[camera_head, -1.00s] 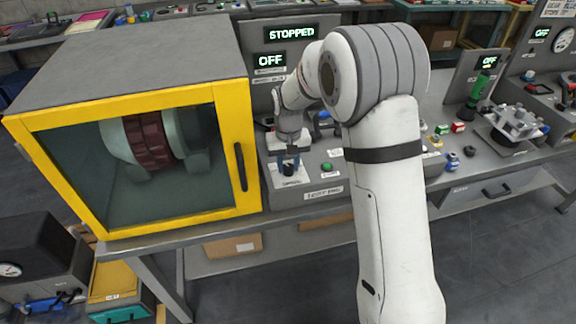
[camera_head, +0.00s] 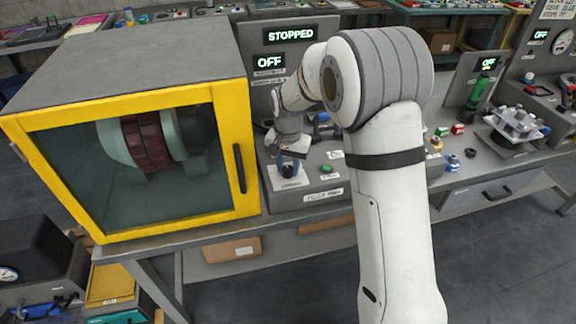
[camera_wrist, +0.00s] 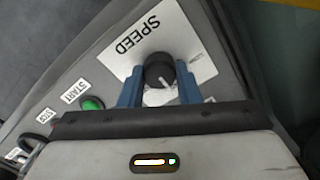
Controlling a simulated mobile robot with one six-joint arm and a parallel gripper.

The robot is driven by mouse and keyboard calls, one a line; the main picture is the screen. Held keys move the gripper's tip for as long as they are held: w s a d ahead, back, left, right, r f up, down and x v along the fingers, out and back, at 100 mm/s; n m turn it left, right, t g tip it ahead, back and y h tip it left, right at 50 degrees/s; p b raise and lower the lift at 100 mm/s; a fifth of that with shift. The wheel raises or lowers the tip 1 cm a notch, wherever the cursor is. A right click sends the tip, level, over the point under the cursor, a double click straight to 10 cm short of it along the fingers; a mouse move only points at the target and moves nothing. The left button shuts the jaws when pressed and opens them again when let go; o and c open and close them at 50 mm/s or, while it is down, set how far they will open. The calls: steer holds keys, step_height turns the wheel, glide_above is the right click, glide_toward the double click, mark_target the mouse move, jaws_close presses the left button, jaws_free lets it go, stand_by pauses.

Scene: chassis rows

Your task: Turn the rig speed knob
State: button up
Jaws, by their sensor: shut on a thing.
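The speed knob (camera_wrist: 159,68) is a round black knob with a white pointer line, set on a white plate marked SPEED in the wrist view. In the head view the plate (camera_head: 281,184) is at the front left of the grey control panel, and the knob is mostly hidden. My gripper (camera_wrist: 159,85) has one blue finger on each side of the knob and is shut on it. In the head view my gripper (camera_head: 288,170) points down at the knob.
A green START button (camera_wrist: 92,103) is beside the plate. The yellow-framed guard box (camera_head: 249,130) stands close on the left, its door closed. Displays read STOPPED (camera_head: 291,35) and OFF (camera_head: 270,63). Small coloured parts lie on the bench to the right.

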mark_target(288, 167)
steer(key=shift+r, duration=0.1)
steer(key=o, duration=1)
step_height(288, 167, up, 7)
steer(key=shift+r, duration=0.35)
